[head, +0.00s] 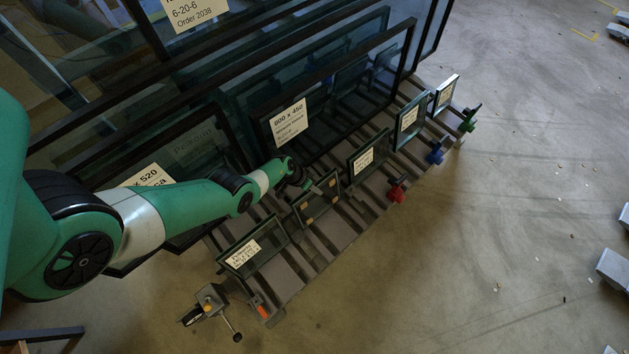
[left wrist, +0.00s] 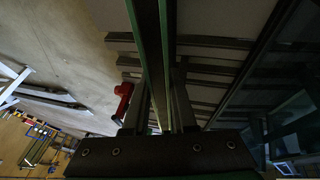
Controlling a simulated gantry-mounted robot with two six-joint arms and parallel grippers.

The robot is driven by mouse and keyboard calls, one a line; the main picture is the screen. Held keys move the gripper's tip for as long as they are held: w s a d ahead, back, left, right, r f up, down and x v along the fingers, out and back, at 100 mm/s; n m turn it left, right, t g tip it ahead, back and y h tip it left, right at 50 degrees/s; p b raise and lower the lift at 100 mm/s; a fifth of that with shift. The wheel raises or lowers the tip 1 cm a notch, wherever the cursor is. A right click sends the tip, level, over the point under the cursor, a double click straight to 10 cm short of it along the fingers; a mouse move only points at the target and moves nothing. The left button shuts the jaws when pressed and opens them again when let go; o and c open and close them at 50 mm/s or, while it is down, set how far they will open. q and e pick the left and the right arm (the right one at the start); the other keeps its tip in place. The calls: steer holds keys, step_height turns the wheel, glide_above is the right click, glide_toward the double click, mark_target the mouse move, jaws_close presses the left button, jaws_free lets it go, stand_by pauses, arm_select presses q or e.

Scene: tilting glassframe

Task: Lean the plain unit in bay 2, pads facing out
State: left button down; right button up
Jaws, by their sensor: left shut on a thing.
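The plain unit (head: 318,203) is a small dark-framed glass pane in the front row of the rack. It has no white label, and small tan pads show on its outward face. It stands upright or slightly tilted on the slats; I cannot tell which, nor whether its lower edge touches them. My left gripper (head: 307,184) is at its upper edge and shut on it. In the left wrist view, the gripper (left wrist: 160,112) has one finger on each side of the pane's frame (left wrist: 150,45). Bay numbers are not readable. My right gripper is not in view.
Labelled small units stand on both sides: one (head: 253,252) at left, others (head: 367,158), (head: 410,122) and (head: 445,95) at right. Large framed panes (head: 340,95) lean close behind. Red (head: 397,190), blue (head: 435,153) and green (head: 468,120) clamps line the slatted rack's front.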

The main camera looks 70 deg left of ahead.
arm_select(q)
steer(key=shift+w+f+b, duration=0.1)
steer(key=shift+f+b, duration=0.3)
stand_by(0.7)
steer(key=c, duration=0.6)
jaws_free()
steer(key=shift+c, duration=0.2)
steer(key=shift+d, duration=0.1)
steer(key=p+v, duration=1.1)
steer(key=p, duration=0.1)
steer(key=shift+r+p, duration=0.3)
steer(key=shift+p, duration=0.1)
